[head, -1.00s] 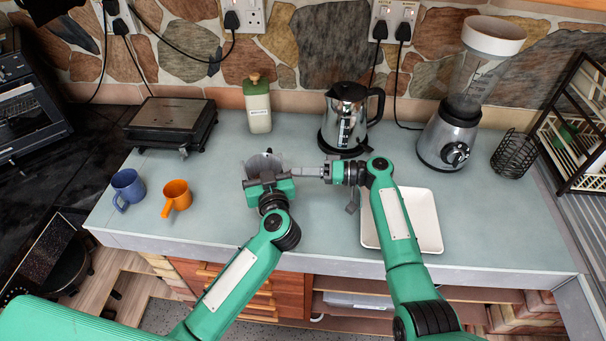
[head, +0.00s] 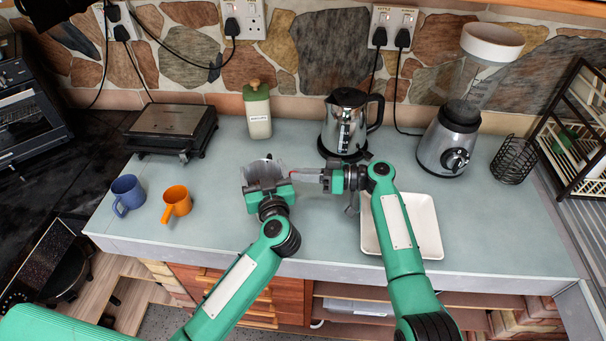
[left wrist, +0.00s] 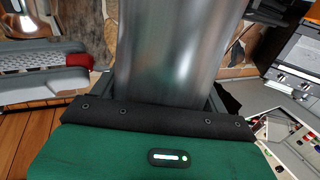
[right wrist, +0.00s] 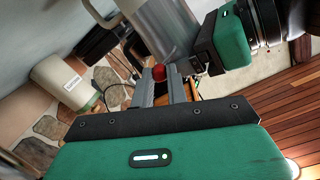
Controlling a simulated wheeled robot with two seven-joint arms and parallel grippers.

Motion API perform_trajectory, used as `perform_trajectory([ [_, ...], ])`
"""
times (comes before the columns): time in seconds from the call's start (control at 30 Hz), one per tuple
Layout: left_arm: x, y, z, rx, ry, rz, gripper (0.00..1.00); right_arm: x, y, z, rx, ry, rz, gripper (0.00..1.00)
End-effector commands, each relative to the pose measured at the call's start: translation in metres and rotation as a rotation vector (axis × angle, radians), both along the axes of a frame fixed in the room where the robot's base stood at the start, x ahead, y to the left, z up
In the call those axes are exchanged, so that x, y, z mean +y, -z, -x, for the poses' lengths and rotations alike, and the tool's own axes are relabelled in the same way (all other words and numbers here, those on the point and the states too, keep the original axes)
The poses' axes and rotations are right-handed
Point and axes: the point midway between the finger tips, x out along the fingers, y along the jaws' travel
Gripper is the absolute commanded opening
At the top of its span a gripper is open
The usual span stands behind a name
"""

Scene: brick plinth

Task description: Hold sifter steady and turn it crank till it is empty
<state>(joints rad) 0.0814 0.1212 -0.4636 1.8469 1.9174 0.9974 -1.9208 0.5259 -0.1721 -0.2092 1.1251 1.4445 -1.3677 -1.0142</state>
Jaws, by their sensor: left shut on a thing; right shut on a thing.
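The metal sifter (head: 261,165) is a shiny grey cylinder above the counter; it fills the middle of the left wrist view (left wrist: 178,50). My left gripper (head: 266,187) is shut around the sifter's body from the near side. The crank's red knob (right wrist: 158,72) sits between the fingertips of my right gripper (right wrist: 158,82), beside the sifter. The knob (left wrist: 78,60) also shows in the left wrist view at the tips of the right fingers. My right gripper (head: 298,175) comes in from the right in the head view. The sifter's contents cannot be made out.
A blue mug (head: 127,192) and an orange mug (head: 176,200) stand to the left. A white tray (head: 432,225) lies under my right arm. A kettle (head: 344,122), a green-lidded canister (head: 257,112), a grill (head: 172,130) and a blender (head: 450,138) stand along the back.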

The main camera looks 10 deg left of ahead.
Motion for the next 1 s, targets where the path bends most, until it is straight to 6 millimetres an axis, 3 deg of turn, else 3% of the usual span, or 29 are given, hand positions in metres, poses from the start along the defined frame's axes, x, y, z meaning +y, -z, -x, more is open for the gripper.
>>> perform_trajectory([
  [0.33,0.0007,-0.0003,0.0000,-0.001,-0.002,0.000,0.49,-0.0008,0.0015,0.0001,0.000,0.001,0.003,0.00],
  [0.37,0.0007,-0.0003,0.0000,-0.001,-0.002,0.000,0.49,-0.0008,0.0015,0.0001,0.000,0.001,0.003,0.17],
  [0.47,0.0006,-0.0003,0.0000,-0.001,-0.001,0.000,0.49,-0.0007,0.0013,0.0001,0.000,0.000,0.001,0.37],
  [1.0,-0.0001,-0.0002,0.0000,0.000,0.000,0.000,0.49,0.0001,0.0008,-0.0005,0.033,0.000,0.002,0.38],
])
